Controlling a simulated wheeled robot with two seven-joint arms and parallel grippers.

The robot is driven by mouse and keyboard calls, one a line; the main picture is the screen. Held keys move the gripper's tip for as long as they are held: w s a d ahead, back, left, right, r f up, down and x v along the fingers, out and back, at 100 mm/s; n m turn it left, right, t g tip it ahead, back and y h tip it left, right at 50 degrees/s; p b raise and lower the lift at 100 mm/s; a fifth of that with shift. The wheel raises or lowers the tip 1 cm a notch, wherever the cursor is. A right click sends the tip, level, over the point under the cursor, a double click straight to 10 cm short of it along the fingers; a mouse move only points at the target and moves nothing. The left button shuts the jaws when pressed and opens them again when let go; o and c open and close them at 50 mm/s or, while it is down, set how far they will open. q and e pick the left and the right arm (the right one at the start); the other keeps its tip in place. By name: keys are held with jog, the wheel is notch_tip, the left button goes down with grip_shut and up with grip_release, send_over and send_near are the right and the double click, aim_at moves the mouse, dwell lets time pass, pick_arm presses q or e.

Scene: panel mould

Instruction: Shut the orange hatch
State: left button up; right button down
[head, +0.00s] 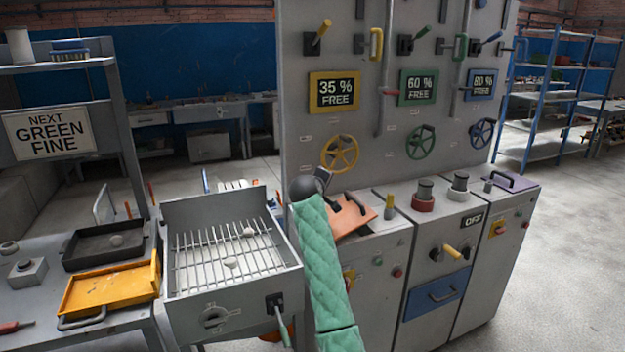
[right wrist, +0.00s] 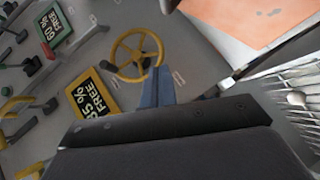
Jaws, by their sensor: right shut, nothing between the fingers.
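The orange hatch (head: 362,217) is a flat lid with a dark handle on top of the left grey cabinet. It looks tilted, with its edge standing off the cabinet top; how far it stands open is hard to tell. Its orange face also shows large at the upper right of the right wrist view (right wrist: 262,28). My right arm in its green quilted sleeve crosses in front and hides the hatch's left part. My right gripper (head: 322,178) is just above and behind the hatch's left side, shut and empty; its fingertips show in the right wrist view (right wrist: 158,88). My left gripper is out of view.
A grill box with a wire rack (head: 225,255) stands left of my arm. The upright panel (head: 390,155) behind carries a yellow wheel (head: 339,153), levers and signs. A yellow-topped knob (head: 389,205) stands right of the hatch. An orange tray (head: 110,290) lies at left.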

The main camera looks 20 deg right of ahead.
aim_at(358, 209)
jog(key=d+f+m+y+p, duration=0.1)
jog(key=d, duration=0.2)
jog(key=d+f+m+g+y+p, duration=0.1)
jog(key=d+f+y+p, duration=0.1)
jog(key=d, duration=0.2)
jog(key=d+f+m+y+p, duration=0.1)
jog(key=d+f+y, duration=0.1)
jog(key=d, duration=0.1)
jog(key=shift+w+d+f+p, duration=0.2)
jog(key=shift+f+p, duration=0.05)
jog(key=shift+p, duration=0.1)
jog(key=shift+m+g+y, duration=0.5)
jog(key=shift+m+y, duration=0.2)
jog(key=shift+y, duration=0.2)
jog(key=d+f, duration=0.1)
jog(key=f, duration=0.1)
jog(key=d+f, duration=0.1)
jog(key=shift+d+f, duration=0.3)
jog(key=shift+f, duration=0.1)
jog(key=shift+d+f, duration=0.35)
jog(key=shift+f, duration=0.3)
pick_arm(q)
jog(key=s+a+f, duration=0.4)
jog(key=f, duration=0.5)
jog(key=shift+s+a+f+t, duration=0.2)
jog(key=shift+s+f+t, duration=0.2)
pick_arm(e)
jog(key=shift+f, duration=0.1)
jog(key=shift+f, duration=0.2)
